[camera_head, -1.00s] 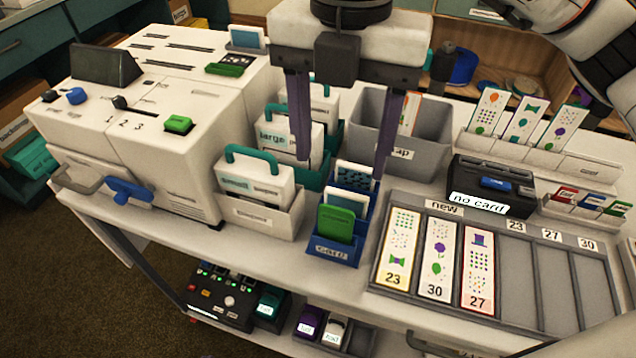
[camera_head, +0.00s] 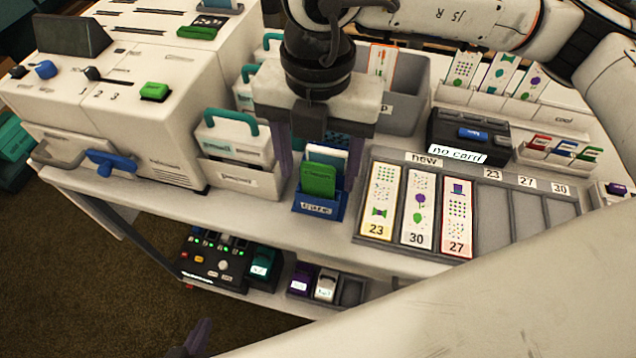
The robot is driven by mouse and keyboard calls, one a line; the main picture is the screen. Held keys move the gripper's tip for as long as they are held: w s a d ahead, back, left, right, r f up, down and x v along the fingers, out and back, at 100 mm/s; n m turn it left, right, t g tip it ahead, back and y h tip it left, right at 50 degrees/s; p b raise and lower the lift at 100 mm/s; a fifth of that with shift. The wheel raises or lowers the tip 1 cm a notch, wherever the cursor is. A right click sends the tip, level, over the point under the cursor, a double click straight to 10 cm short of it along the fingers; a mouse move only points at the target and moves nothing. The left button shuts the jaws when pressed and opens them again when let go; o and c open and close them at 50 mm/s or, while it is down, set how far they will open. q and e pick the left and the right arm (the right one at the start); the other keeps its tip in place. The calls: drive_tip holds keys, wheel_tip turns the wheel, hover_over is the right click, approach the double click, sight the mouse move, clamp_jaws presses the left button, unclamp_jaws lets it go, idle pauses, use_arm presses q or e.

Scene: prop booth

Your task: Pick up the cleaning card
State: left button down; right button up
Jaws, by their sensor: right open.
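A blue holder (camera_head: 318,208) with a small label on its front stands on the counter. A green card (camera_head: 319,180) sits upright at its front, with a white and teal card (camera_head: 328,153) behind it. I cannot read which one is the cleaning card. My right gripper (camera_head: 318,176) is above the holder, pointing down, open and empty. Its fingers show on the left and right of the cards, and its body hides the back of the holder. Of my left gripper (camera_head: 192,342), only a dark finger part shows at the bottom edge.
A white machine (camera_head: 150,120) and white bins with teal-handled boxes (camera_head: 235,140) stand to the left. A tray of numbered cards (camera_head: 345,237) lies to the right, below a black "no card" reader (camera_head: 470,130). A grey bin (camera_head: 405,110) stands behind. My white arm covers the lower right.

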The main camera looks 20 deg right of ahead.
drive_tip(key=c, duration=0.8)
wheel_tip(320, 180, up, 10)
drive_tip(key=shift+r+b, duration=0.1)
drive_tip(key=shift+b, duration=0.25)
